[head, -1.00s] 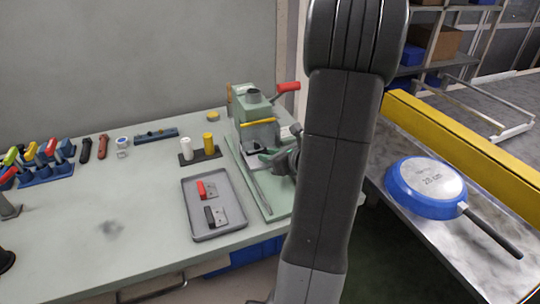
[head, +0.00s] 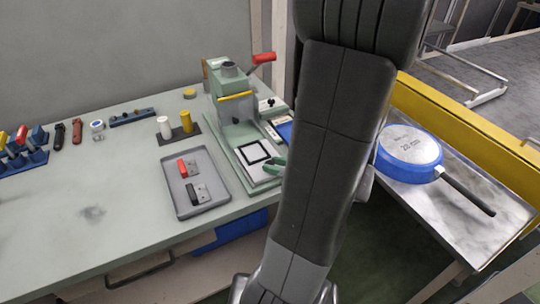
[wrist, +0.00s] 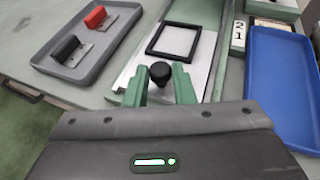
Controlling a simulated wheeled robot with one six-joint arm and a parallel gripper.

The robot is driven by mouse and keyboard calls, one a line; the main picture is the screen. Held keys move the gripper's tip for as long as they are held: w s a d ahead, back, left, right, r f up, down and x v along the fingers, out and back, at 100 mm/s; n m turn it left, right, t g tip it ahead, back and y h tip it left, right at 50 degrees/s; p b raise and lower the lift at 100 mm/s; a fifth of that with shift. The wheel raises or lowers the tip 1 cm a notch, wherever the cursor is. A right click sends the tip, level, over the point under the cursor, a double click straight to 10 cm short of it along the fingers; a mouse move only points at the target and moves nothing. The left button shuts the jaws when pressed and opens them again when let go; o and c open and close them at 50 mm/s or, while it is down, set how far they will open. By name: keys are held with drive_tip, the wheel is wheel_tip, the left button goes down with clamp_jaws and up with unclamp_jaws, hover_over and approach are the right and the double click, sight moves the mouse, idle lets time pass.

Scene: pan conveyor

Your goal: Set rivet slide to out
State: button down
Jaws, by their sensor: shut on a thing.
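The rivet slide is a pale plate (head: 264,171) with a black square frame (head: 255,151) on top. It lies on the green base in front of the grey-green press (head: 237,105), clear of the press head. In the wrist view the slide (wrist: 196,76) has a round black knob (wrist: 160,71) at its near end. My gripper (wrist: 157,76) has its green fingers on either side of this knob, shut on it.
A grey tray (head: 180,212) with a red-handled and a black-handled part lies left of the slide. A blue tray (wrist: 281,95) is on the right in the wrist view. A blue pan (head: 409,153) sits on the conveyor (head: 455,220). The press has a red-handled lever (head: 263,58).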

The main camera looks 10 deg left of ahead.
drive_tip(key=shift+s, duration=0.15)
drive_tip(key=c, duration=1.6)
unclamp_jaws()
drive_tip(key=shift+d, duration=0.1)
drive_tip(key=o, duration=0.3)
drive_tip(key=shift+s+d, duration=0.1)
drive_tip(key=shift+o, duration=0.2)
drive_tip(key=shift+d, duration=0.1)
drive_tip(key=shift+s+d+r, duration=0.3)
drive_tip(key=shift+d+r, duration=0.05)
drive_tip(key=shift+d, duration=0.15)
drive_tip(key=p+v, duration=0.1)
drive_tip(key=v, duration=1.1)
drive_tip(key=shift+s+p, duration=0.15)
drive_tip(key=shift+p, duration=0.25)
drive_tip(key=shift+b+x, duration=0.9)
drive_tip(key=shift+x, duration=5.95)
